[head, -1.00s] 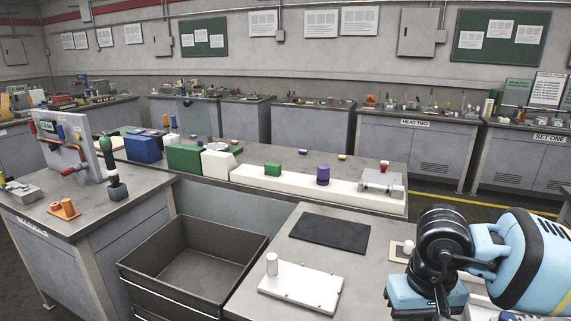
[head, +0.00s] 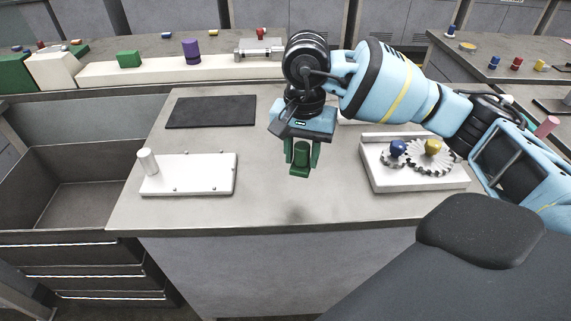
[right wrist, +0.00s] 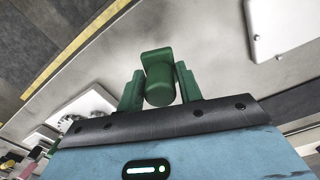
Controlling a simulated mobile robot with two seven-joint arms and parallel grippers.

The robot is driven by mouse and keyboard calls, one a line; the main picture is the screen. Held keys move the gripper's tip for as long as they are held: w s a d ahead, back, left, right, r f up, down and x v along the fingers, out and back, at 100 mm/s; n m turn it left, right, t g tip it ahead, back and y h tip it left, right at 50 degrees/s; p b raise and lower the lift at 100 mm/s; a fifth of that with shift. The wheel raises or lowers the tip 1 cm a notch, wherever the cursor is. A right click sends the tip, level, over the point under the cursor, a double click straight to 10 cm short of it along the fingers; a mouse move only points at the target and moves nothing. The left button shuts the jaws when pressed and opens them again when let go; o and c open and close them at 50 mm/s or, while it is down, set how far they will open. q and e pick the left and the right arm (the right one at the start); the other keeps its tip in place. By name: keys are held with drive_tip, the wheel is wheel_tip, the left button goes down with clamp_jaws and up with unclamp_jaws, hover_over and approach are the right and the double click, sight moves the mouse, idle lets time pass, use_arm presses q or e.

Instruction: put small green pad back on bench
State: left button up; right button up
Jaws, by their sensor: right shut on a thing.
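My right gripper (head: 301,152) is shut on the small green pad (head: 300,160), which it holds in the air over the front middle of the grey bench (head: 270,208). In the right wrist view the pad (right wrist: 158,84) shows as a rounded green stem with a flat end, between the two green fingers of the gripper (right wrist: 159,88). A soft shadow lies on the bench below the pad, so it seems apart from the top. My left gripper is out of view.
A white plate with a peg (head: 190,175) lies left on the bench, a black mat (head: 211,112) behind it. A white gear tray (head: 385,178) stands right. An open dark drawer (head: 70,185) is left of the bench. The front middle is clear.

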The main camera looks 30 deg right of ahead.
drive_tip(key=shift+w+d+f+m, duration=0.15)
drive_tip(key=shift+w+d+m, duration=0.05)
drive_tip(key=shift+w+m, duration=0.1)
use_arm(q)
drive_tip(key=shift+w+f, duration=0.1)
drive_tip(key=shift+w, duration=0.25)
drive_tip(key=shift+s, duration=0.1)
use_arm(e)
drive_tip(key=shift+f+b, duration=0.75)
drive_tip(key=shift+f, duration=0.4)
drive_tip(key=shift+f+b, duration=0.55)
drive_tip(key=shift+f, duration=0.35)
wheel_tip(320, 180, down, 2)
drive_tip(key=shift+f+b, duration=0.1)
drive_tip(key=shift+b, duration=0.55)
drive_tip(key=shift+f, duration=0.1)
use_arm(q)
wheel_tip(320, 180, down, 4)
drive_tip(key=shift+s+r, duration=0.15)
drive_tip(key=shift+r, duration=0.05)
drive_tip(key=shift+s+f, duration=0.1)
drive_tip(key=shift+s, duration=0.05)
use_arm(e)
drive_tip(key=shift+f, duration=0.1)
